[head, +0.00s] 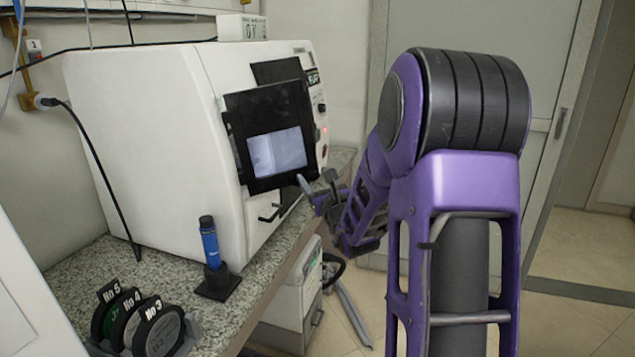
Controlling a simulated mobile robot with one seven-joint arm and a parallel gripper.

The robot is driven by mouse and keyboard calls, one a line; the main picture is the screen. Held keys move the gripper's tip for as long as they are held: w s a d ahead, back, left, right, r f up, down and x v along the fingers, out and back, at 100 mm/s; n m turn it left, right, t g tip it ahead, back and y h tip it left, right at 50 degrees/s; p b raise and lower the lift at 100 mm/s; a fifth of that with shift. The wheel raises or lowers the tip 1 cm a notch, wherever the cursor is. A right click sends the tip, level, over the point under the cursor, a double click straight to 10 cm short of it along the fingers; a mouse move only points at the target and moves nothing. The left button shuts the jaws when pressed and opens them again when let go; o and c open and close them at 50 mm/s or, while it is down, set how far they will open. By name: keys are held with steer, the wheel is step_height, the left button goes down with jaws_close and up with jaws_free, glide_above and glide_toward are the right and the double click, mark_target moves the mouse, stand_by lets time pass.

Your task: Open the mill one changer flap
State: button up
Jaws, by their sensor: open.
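The white mill (150,150) stands on the counter at the left, with a sign on top reading like "01". Its front carries a black-framed door (240,130) with a lit window, which looks shut. Below the door is a small black handle (269,213), seemingly on a lower front panel that looks closed; I cannot tell for sure which part is the changer flap. My gripper (316,184) is open and empty, in front of the door's lower right corner, right of and above the handle. I cannot tell whether it touches the machine.
A blue tool in a black stand (210,255) is on the granite counter (165,268) before the mill. Several numbered discs (155,328) stand in a rack at the front left. A white cabinet (290,315) is under the counter. Open floor lies to the right.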

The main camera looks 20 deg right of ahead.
steer(key=s, duration=1.2)
steer(key=shift+a+f, duration=0.25)
steer(key=shift+f, duration=0.15)
steer(key=shift+c, duration=0.3)
